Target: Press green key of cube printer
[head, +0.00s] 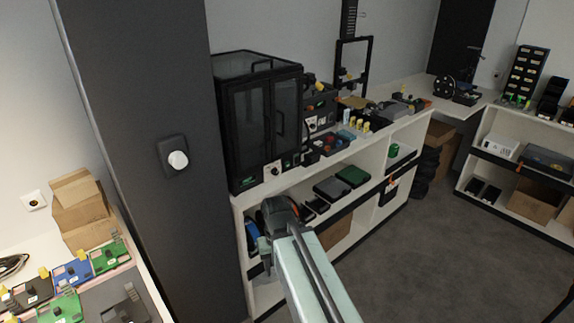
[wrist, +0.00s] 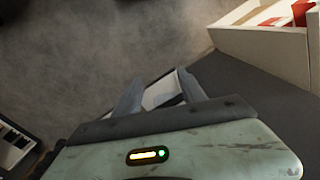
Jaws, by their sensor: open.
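A black printer cabinet with dark glazed doors (head: 262,125), which looks like the cube printer, stands on the left end of the white shelf unit. A small panel with a pale round knob (head: 274,169) is at its lower front. A tiny green mark (head: 246,182) shows at its lower left; I cannot tell whether this is the green key. My gripper (head: 264,245) is in front of the shelf unit, lower than the printer in the head view. In the wrist view its two fingers (wrist: 160,84) are apart, with nothing held between them. The printer is not recognisable in the wrist view.
The white shelf unit (head: 240,218) holds trays and boxes below its top. A dark pillar (head: 140,130) stands left of the printer. A worktop with several coloured units (head: 75,270) is at lower left. Grey floor (head: 440,230) is open at right.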

